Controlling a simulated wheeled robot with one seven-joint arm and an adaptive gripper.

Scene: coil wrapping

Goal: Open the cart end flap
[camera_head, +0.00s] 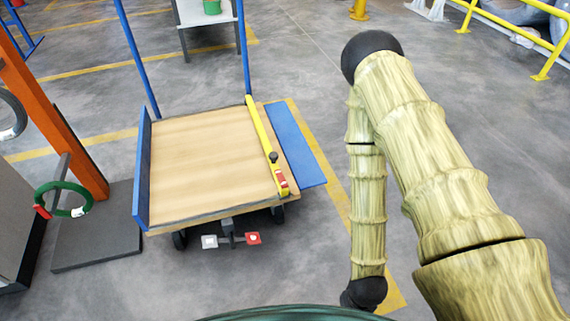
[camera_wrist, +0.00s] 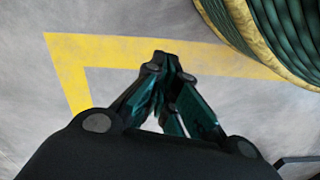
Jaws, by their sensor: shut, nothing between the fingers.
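The cart has a flat wooden deck (camera_head: 205,165). A blue panel (camera_head: 143,170) stands upright along its left end. Another blue panel (camera_head: 296,145) lies folded outward beyond the right end, looking roughly flat. A yellow bar (camera_head: 263,140) with a black knob and a red part runs along the deck's right side. In the wrist view my gripper (camera_wrist: 161,62) is shut and empty, above the grey floor, with no part of the cart in sight. In the head view my arm hangs to the right of the cart, apart from it; the gripper itself does not show there.
Pedals, one pale (camera_head: 209,241) and one red (camera_head: 253,238), sit below the cart's front edge. Blue posts rise at its back. An orange post (camera_head: 60,125) and a green ring (camera_head: 64,199) stand at left. Yellow lines (camera_wrist: 85,48) mark the floor. Floor right of the cart is clear.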

